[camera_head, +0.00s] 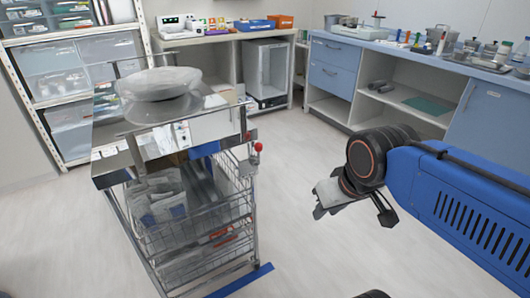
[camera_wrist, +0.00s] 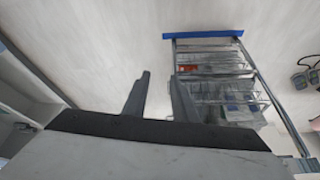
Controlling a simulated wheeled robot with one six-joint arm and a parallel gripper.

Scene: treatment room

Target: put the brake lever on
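A metal trolley (camera_head: 103,168) with wire baskets stands left of centre in the head view. A small lever with a red ball knob (camera_head: 258,147) sticks up at its right side, near the top; I take this as the brake lever. A blue bar (camera_head: 243,281) lies at floor level along the trolley's lower edge and also shows in the wrist view (camera_wrist: 203,35). My gripper (camera_head: 352,214) is open and empty, to the right of the knob and apart from it. The wrist view shows a gap between the fingers (camera_wrist: 160,92). The knob cannot be made out there.
Packets (camera_head: 165,205) fill the basket. A shelf rack (camera_head: 75,75) is at the left, and blue-fronted counters (camera_head: 335,65) run along the back right. The floor (camera_head: 300,240) between trolley and gripper is clear.

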